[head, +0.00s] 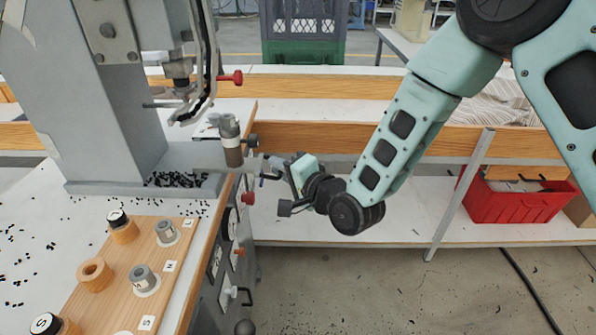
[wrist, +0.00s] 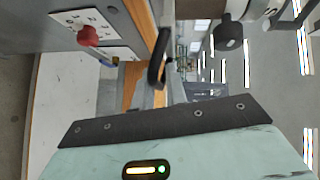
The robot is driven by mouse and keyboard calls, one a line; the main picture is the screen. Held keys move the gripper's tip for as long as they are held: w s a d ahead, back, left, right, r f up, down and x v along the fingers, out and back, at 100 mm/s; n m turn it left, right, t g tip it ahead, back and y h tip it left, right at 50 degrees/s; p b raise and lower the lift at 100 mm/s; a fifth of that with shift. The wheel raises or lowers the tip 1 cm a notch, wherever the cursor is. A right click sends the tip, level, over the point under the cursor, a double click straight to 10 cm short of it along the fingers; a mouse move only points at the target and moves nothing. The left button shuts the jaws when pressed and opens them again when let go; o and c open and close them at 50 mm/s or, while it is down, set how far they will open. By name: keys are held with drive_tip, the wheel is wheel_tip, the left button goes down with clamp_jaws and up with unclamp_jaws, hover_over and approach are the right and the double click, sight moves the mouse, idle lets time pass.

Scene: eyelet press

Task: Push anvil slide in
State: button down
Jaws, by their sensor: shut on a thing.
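The grey anvil slide (head: 206,156) sticks out from the press bed past the table's right edge, with an upright, brown-banded anvil post (head: 231,142) on it. My gripper (head: 272,171) is at the slide's outer end, at the front of the machine, and is shut on the slide there. The fingertips are small and partly hidden in the head view. The exact contact is hard to see.
The grey press column (head: 105,110) rises behind the slide. A wooden rack (head: 140,262) with several pots and dies stands on the table. A red crate (head: 515,203) sits at the right.

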sight(246, 170)
drive_tip(key=a, duration=0.2)
drive_tip(key=a+b, duration=0.1)
drive_tip(key=a, duration=0.1)
drive_tip(key=a+f, duration=0.1)
drive_tip(key=a, duration=0.1)
drive_tip(key=shift+a, duration=0.2)
drive_tip(key=shift+a+r+b, duration=0.15)
drive_tip(key=shift+a+b, duration=0.15)
drive_tip(key=shift+a, duration=0.2)
drive_tip(key=c, duration=1.5)
unclamp_jaws()
drive_tip(key=shift+a, duration=0.1)
drive_tip(key=shift+c, duration=0.2)
drive_tip(key=shift+w, duration=0.1)
drive_tip(key=shift+r, duration=0.1)
drive_tip(key=p+v, duration=0.2)
drive_tip(key=v, duration=1.5)
